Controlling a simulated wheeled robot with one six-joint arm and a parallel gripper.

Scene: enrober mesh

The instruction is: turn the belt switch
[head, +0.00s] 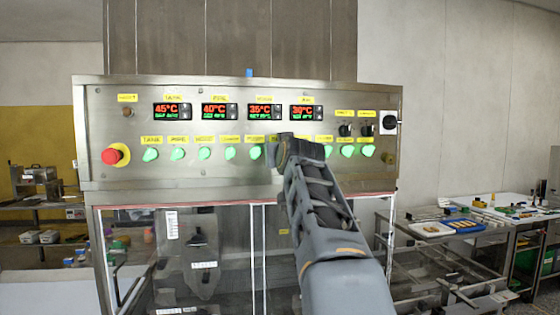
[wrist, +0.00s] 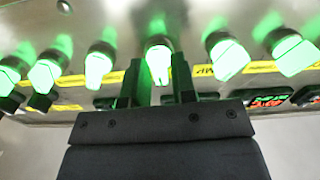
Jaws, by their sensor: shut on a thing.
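I cannot tell by label which is the belt switch. In the head view my gripper (head: 284,150) is at the row, right of the middle, and my arm hides the knobs behind it. In the wrist view my gripper (wrist: 160,84) has one finger on each side of a green switch knob (wrist: 159,58) and is shut on it. The knob's ridge points roughly along the fingers.
Neighbouring green knobs (wrist: 98,68) stand close on both sides. A red emergency button (head: 112,156) is at the panel's left. Temperature displays (head: 220,110) sit above the row. Two black knobs (head: 366,130) and a white-plated switch (head: 389,122) are at the right. Clear panels hang below.

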